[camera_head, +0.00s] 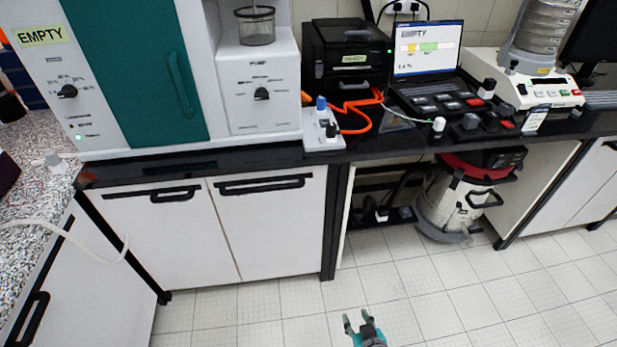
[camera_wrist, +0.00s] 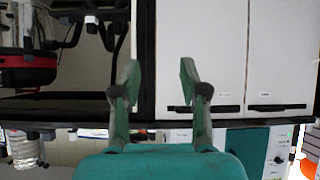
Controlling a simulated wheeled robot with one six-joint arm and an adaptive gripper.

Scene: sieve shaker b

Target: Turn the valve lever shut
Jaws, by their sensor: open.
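My gripper (camera_head: 356,318) is open and empty. In the head view it is low, over the tiled floor in front of the counter, far from the things on top. In the wrist view my gripper (camera_wrist: 159,78) has its two green fingers apart in front of the cabinets. A small light panel (camera_head: 322,138) with a blue knob (camera_head: 321,103) and a black lever-like part (camera_head: 331,130) stands at the counter's front edge, by an orange hose (camera_head: 356,120). It may carry the valve lever, but the picture is too small to tell.
A teal-doored machine (camera_head: 150,75) marked EMPTY stands left. A black box unit (camera_head: 346,50), a laptop (camera_head: 428,50) and a sieve stack (camera_head: 545,35) stand along the counter. White cabinets (camera_head: 270,225) and a vacuum (camera_head: 450,205) are below. The floor (camera_head: 260,310) in front is clear.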

